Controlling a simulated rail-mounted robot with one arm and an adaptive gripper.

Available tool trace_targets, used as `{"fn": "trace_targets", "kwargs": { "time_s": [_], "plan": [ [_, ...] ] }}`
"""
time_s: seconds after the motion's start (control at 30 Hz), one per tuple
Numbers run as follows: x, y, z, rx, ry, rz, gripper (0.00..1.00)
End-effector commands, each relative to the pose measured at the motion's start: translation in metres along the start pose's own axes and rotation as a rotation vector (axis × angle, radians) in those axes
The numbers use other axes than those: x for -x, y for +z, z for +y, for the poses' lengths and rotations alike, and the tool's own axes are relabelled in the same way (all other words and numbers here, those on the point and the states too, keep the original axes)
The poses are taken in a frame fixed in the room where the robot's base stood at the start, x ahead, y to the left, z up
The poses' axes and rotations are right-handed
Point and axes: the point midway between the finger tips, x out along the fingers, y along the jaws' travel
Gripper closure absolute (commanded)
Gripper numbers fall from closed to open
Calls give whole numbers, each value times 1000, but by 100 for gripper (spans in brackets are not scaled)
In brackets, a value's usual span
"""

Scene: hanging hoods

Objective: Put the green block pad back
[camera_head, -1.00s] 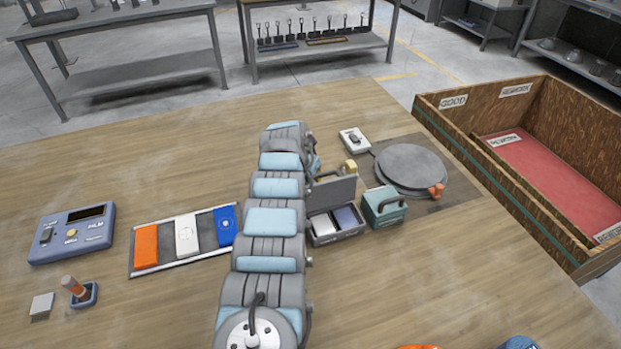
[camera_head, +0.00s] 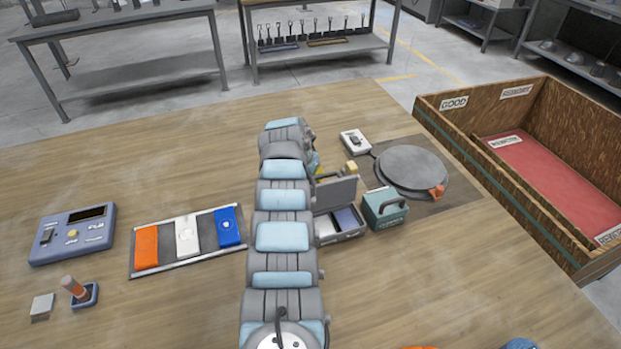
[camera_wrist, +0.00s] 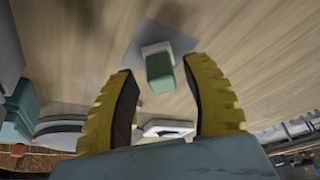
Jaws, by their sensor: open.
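In the wrist view, a green block (camera_wrist: 160,72) with a pale base (camera_wrist: 156,48) stands on a darker grey square patch of the wooden table. My gripper (camera_wrist: 159,74) is open. Its two yellow ribbed fingers lie left and right of the block in the picture, with visible gaps on both sides; I cannot tell how deep the block sits between them. In the head view, my arm hides the green block, and only a bit of my yellow gripper (camera_head: 314,163) shows. A tray (camera_head: 196,262) holds orange (camera_head: 146,247), white (camera_head: 187,236) and blue (camera_head: 228,227) pads with dark gaps between.
An open grey case (camera_head: 338,228), a teal box (camera_head: 385,209), a small yellow block (camera_head: 351,167), a white switch box (camera_head: 355,141) and a round grey plate (camera_head: 410,168) stand right of my arm. A wooden crate (camera_head: 476,158) stands farther right.

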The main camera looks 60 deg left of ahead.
Motion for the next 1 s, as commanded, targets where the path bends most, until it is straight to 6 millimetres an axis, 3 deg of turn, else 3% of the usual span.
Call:
{"fn": "trace_targets", "kwargs": {
  "time_s": [0.37,0.8,1.0],
  "plan": [
    [32,0,1,-2,0,1,51],
    [84,-2,0,-2,-1,4,51],
    [94,0,0,0,2,-1,51]
  ]
}}
